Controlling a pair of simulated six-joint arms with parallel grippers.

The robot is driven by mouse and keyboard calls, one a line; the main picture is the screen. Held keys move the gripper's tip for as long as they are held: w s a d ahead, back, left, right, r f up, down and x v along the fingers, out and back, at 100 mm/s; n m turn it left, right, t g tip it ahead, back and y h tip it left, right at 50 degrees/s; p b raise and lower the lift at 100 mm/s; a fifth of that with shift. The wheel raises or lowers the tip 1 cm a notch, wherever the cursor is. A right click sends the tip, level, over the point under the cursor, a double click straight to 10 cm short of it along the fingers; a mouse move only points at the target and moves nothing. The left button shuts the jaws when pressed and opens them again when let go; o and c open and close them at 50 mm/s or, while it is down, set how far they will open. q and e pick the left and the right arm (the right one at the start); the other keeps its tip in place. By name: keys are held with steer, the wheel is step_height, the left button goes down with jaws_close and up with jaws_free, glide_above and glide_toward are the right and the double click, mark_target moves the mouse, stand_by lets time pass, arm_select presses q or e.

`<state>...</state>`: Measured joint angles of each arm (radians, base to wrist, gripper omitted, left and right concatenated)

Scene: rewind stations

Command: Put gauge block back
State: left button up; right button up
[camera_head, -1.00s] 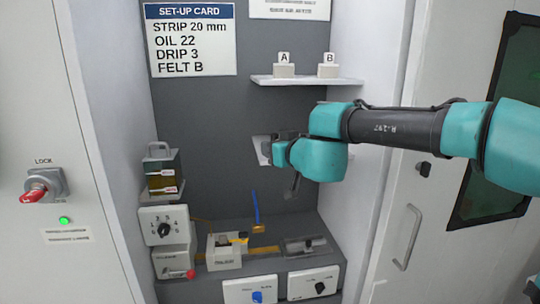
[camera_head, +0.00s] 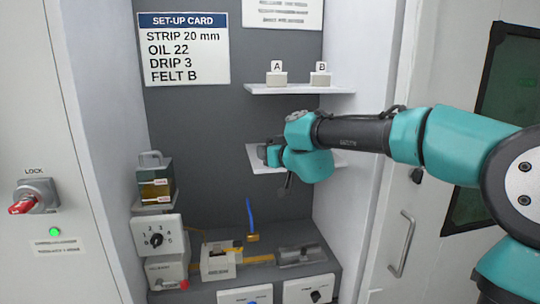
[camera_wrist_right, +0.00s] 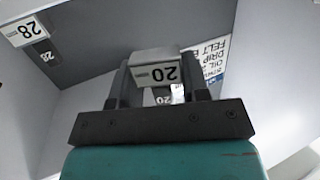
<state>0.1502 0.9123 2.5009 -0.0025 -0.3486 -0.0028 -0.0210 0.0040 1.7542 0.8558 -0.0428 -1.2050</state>
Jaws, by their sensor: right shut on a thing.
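A pale gauge block marked 20 (camera_wrist_right: 158,72) sits between the fingers of my right gripper (camera_wrist_right: 160,90) in the right wrist view. The gripper is shut on it. In the head view my right gripper (camera_head: 268,153) is at the lower shelf (camera_head: 251,151), near its left end. The arm hides much of that shelf, and the block cannot be made out there. Another block marked 28 (camera_wrist_right: 27,31) is at the upper left of the wrist view, with a second 28 marking beside it. My left gripper is not in view.
The upper shelf (camera_head: 300,89) holds pieces marked A (camera_head: 277,78) and B (camera_head: 320,78). An oil can (camera_head: 154,181) stands at left above a dial box (camera_head: 157,239). The alcove side walls are close.

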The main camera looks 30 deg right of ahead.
steer(key=shift+w+d+f, duration=0.1)
steer(key=shift+w+d, duration=0.75)
steer(key=shift+w, duration=0.55)
steer(key=shift+w+d+f, duration=0.15)
steer(key=shift+w+d, duration=0.65)
steer(key=shift+w, duration=0.55)
steer(key=shift+w+d+f, duration=0.1)
steer(key=shift+w+d, duration=0.75)
steer(key=shift+w, duration=0.55)
steer(key=shift+f, duration=1.8)
steer(key=shift+f, duration=0.1)
steer(key=o, duration=1.1)
steer(key=shift+c, duration=0.2)
steer(key=shift+s, duration=0.1)
steer(key=s+r, duration=0.2)
steer(key=s, duration=0.9)
steer(key=shift+s+d, duration=0.25)
steer(key=shift+s, duration=0.1)
